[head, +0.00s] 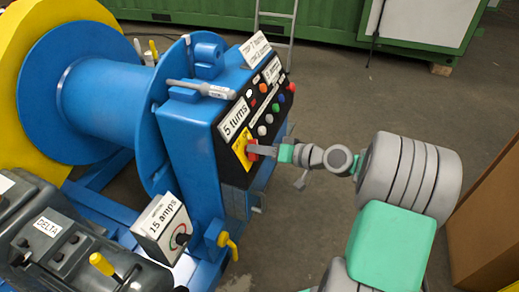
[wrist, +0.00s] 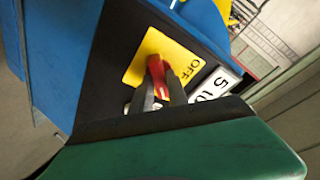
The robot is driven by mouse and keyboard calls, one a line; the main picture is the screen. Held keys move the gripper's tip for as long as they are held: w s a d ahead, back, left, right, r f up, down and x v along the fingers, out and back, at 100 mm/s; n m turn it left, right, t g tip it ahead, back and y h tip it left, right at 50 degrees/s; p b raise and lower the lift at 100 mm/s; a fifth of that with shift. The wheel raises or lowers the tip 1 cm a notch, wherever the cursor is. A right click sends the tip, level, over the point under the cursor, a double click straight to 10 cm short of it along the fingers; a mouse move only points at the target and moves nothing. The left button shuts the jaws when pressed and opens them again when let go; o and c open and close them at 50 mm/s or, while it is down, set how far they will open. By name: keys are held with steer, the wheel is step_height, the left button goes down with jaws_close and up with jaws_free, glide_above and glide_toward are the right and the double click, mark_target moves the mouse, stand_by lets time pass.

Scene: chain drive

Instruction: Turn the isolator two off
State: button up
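A red rotary handle (head: 252,155) sits on a yellow plate (head: 239,146) low on the black face of the blue machine's control panel. In the wrist view the red handle (wrist: 156,68) stands on the yellow plate (wrist: 147,47), which reads OFF near its right edge. No number for this isolator is readable. My gripper (head: 258,149) reaches in from the right at the handle. In the wrist view its grey fingers (wrist: 158,84) lie on both sides of the red handle and appear closed on it. They hide part of the handle.
Buttons and labels, including "5 turns" (head: 235,118), sit above the plate. A "15 amps" dial box (head: 162,228) and yellow levers (head: 103,264) are at lower left. A brown box (head: 490,215) stands at right. Open floor lies behind my arm.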

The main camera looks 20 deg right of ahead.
jaws_close()
steer(key=shift+f+n+b, duration=0.15)
steer(key=shift+n+b, duration=0.15)
steer(key=shift+b, duration=0.1)
steer(key=shift+f+n+b, duration=0.15)
steer(key=shift+n+b, duration=0.35)
steer(key=shift+b, duration=0.15)
steer(key=n+y+b, duration=0.1)
steer(key=n+b, duration=0.1)
steer(key=shift+f+n+g+b, duration=0.1)
steer(key=shift+n+g+b, duration=0.2)
steer(key=shift+b, duration=0.1)
steer(key=shift+r+n+g+y+p, duration=0.1)
steer(key=shift+n+g+y+p, duration=0.35)
steer(key=shift+n+p, duration=1.7)
steer(key=shift+r+n+g+y+p, duration=0.15)
steer(key=shift+n+g+p, duration=0.75)
steer(key=shift+n, duration=2.3)
steer(key=shift+r+n+g+y+p, duration=0.1)
steer(key=shift+n+g+y+p, duration=0.25)
steer(key=shift+n+p, duration=1.9)
steer(key=shift+s+f+n+b, duration=0.1)
steer(key=shift+n+b, duration=0.3)
steer(key=shift+n, duration=0.2)
